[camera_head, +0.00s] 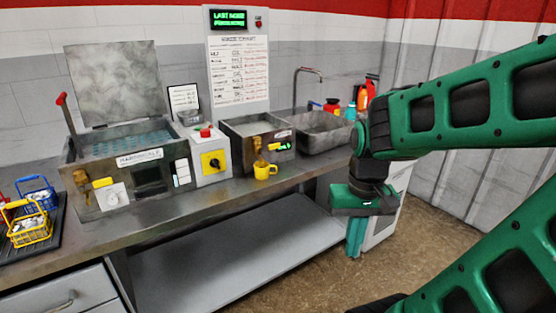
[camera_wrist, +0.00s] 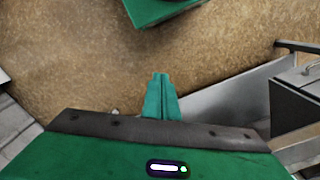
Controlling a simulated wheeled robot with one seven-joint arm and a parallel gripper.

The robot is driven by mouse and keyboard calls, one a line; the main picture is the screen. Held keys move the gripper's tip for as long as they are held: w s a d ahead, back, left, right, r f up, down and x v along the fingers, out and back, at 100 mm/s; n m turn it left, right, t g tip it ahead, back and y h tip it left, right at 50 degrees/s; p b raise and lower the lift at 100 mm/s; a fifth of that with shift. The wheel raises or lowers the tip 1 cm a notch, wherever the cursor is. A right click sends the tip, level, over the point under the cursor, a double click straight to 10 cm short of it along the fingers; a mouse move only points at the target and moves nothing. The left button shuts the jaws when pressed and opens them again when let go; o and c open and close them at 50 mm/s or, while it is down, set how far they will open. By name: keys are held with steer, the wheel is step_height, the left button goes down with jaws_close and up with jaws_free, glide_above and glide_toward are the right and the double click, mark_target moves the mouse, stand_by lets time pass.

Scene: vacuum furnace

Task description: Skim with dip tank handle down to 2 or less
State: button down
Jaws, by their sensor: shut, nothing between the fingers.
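My gripper (camera_head: 353,252) hangs fingers-down at the right of the head view, in front of the bench and over the floor, well apart from the tanks. In the wrist view the teal fingers (camera_wrist: 160,78) are together with nothing between them. A large metal tank (camera_head: 120,142) with a raised lid (camera_head: 115,82) stands at the left of the bench. A red-gripped handle (camera_head: 62,99) slants up at its left side. I cannot tell which tank is the dip tank, nor read a level.
A control box (camera_head: 210,165) sits between the tanks, a sink (camera_head: 322,135) at right. Blue (camera_head: 37,192) and yellow (camera_head: 28,225) baskets are at the left. A lower shelf (camera_head: 235,255) lies under the bench; floor is clear.

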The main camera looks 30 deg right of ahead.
steer(key=w+a+f+m+t+y, duration=0.1)
steer(key=w+a+f+y, duration=0.25)
steer(key=w+f, duration=0.4)
steer(key=w+a+f+m+t+y, duration=0.1)
steer(key=w+a+f+y, duration=0.1)
steer(key=w+a+f, duration=0.35)
steer(key=w+a+m+t+y, duration=0.4)
steer(key=w+m+t, duration=0.1)
steer(key=w, duration=0.7)
steer(key=m+t+h, duration=0.9)
steer(key=m+t, duration=0.5)
steer(key=m, duration=0.8)
glide_toward(270, 147)
steer(key=w, duration=0.2)
steer(key=w+d, duration=0.1)
steer(key=w, duration=0.2)
steer(key=w+d+f, duration=0.1)
steer(key=w, duration=0.1)
steer(key=shift+w+d+f, duration=0.1)
steer(key=shift+w+d, duration=0.1)
steer(key=shift+w, duration=0.1)
